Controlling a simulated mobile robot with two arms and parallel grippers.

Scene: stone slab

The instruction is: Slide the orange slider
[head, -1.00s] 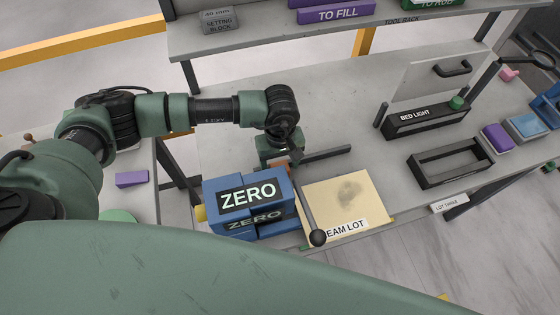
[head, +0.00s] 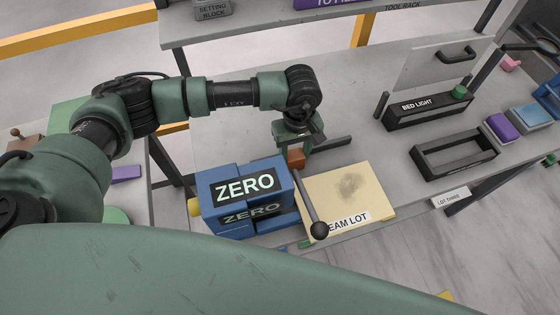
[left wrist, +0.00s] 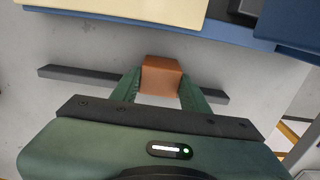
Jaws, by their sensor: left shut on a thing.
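The orange slider (head: 296,158) is a small orange-brown block behind the blue vise. In the left wrist view the slider (left wrist: 160,76) sits across a dark straight rail (left wrist: 80,78), with rail showing on both sides. The rail (head: 333,144) also shows to the right of my gripper in the head view. My left gripper (head: 296,149) is shut on the slider from above. Its two green fingers (left wrist: 160,88) flank the block in the wrist view. The slider's underside is hidden. My right gripper is not in view.
The blue vise (head: 212,200) marked ZERO, with a ball-ended handle (head: 314,208), stands just in front of the slider. A cream plate (head: 362,193) lies right of it. A shelf (head: 270,30) overhangs the back. The grey bench behind the rail is clear.

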